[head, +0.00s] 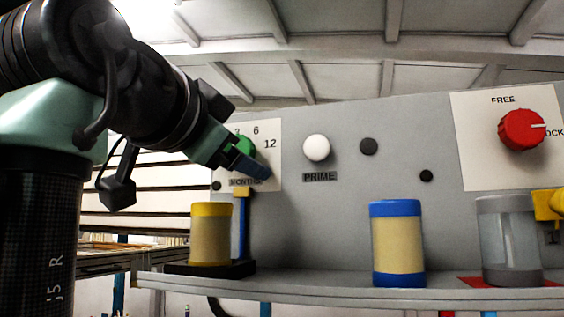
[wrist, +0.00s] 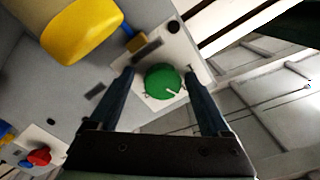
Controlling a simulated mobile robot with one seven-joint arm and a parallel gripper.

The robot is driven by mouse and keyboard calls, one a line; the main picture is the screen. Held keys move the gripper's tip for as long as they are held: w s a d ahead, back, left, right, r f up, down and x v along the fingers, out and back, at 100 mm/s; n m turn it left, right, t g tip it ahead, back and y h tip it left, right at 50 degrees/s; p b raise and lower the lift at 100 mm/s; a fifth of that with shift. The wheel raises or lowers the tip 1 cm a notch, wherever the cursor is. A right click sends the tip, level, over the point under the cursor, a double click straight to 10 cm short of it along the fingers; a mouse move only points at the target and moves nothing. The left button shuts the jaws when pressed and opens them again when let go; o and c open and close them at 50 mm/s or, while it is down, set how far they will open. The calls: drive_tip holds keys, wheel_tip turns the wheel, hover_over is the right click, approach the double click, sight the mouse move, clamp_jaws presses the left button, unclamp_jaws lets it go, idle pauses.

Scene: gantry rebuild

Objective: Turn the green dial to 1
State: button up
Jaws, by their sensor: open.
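The green dial (head: 246,145) sits on a white card (head: 266,180) on the grey panel in the head view, partly hidden by my gripper. The card shows 3, 6 and 12 and a MONTHS label; I cannot see a 1. In the wrist view the green dial (wrist: 160,80) is between my open fingers, with a gap on each side. Its white pointer line runs toward the lower right there. My gripper (head: 256,168) is empty and in front of the dial; it also shows in the wrist view (wrist: 162,72). I cannot tell how far the fingertips are from the panel.
A white PRIME button (head: 317,147) and a red FREE/LOCK dial (head: 521,130) are to the right. A yellow-capped cylinder (head: 210,234), a blue-capped cylinder (head: 397,245) and a grey-capped clear cylinder (head: 508,240) stand on the shelf (head: 340,286) below.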

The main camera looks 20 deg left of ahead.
drive_tip(key=shift+s+a+r, duration=0.1)
drive_tip(key=shift+s+r, duration=0.1)
drive_tip(key=shift+s, duration=0.4)
drive_tip(key=shift+c, duration=0.5)
drive_tip(key=shift+s, duration=0.15)
drive_tip(key=shift+c, duration=1.1)
drive_tip(key=shift+w, duration=0.2)
drive_tip(key=c, duration=0.5)
clamp_jaws()
drive_tip(key=shift+n, duration=0.5)
drive_tip(key=shift+n+b, duration=0.65)
drive_tip(key=shift+n, duration=3.35)
drive_tip(key=shift+r, duration=0.1)
